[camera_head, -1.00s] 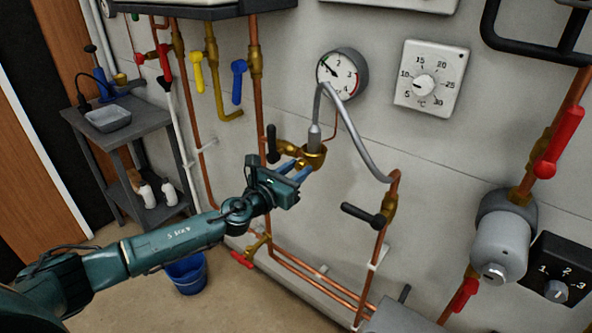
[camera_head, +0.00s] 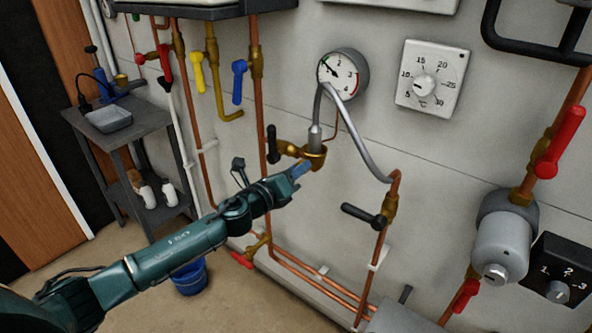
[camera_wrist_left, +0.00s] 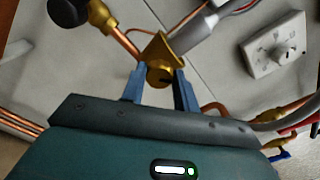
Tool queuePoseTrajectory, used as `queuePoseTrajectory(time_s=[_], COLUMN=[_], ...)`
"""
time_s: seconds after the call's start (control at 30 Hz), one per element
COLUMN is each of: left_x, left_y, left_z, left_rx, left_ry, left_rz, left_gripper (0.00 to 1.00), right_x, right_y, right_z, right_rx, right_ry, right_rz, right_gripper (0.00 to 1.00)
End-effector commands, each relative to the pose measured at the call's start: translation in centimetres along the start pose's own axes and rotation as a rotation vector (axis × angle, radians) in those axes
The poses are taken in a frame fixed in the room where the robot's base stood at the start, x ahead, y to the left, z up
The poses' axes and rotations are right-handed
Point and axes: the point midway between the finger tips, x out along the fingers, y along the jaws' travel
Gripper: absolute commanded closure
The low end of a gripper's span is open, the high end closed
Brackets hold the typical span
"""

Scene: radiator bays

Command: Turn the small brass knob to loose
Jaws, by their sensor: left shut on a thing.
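The small brass knob (camera_wrist_left: 159,76) sits at the front of a brass fitting, which shows in the head view (camera_head: 316,153) below the grey hose's end. My left gripper (camera_head: 304,168) reaches up to it from the lower left. In the left wrist view the blue fingers of the left gripper (camera_wrist_left: 160,86) are shut on the knob, one on each side. The knob itself is mostly hidden by the gripper in the head view. My right gripper is in neither view.
A black lever (camera_head: 272,144) stands close to the left of the fitting. The grey hose (camera_head: 358,137) curves down to a valve with another black lever (camera_head: 358,213). A round gauge (camera_head: 342,75) hangs above. Copper pipes run behind and below my arm.

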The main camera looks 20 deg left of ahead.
Motion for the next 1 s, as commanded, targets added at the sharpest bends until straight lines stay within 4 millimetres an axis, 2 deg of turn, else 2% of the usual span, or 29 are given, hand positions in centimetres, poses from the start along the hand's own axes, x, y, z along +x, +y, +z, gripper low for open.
queuePoseTrajectory(time_s=[0.37,0.7,1.0], left_x=[0.0,0.0,0.0], left_y=[0.1,0.1,0.2], left_z=[0.1,0.1,0.0], left_rx=[-0.362,-0.686,-0.970], left_ry=[-0.002,-0.002,-0.002], left_rz=[0.002,0.001,0.001], left_gripper=[0.93,0.93,0.93], right_x=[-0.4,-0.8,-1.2], right_y=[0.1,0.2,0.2], right_z=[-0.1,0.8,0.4], right_rx=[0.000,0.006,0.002], right_ry=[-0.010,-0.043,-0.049], right_rz=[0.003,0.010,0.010], right_gripper=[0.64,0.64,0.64])
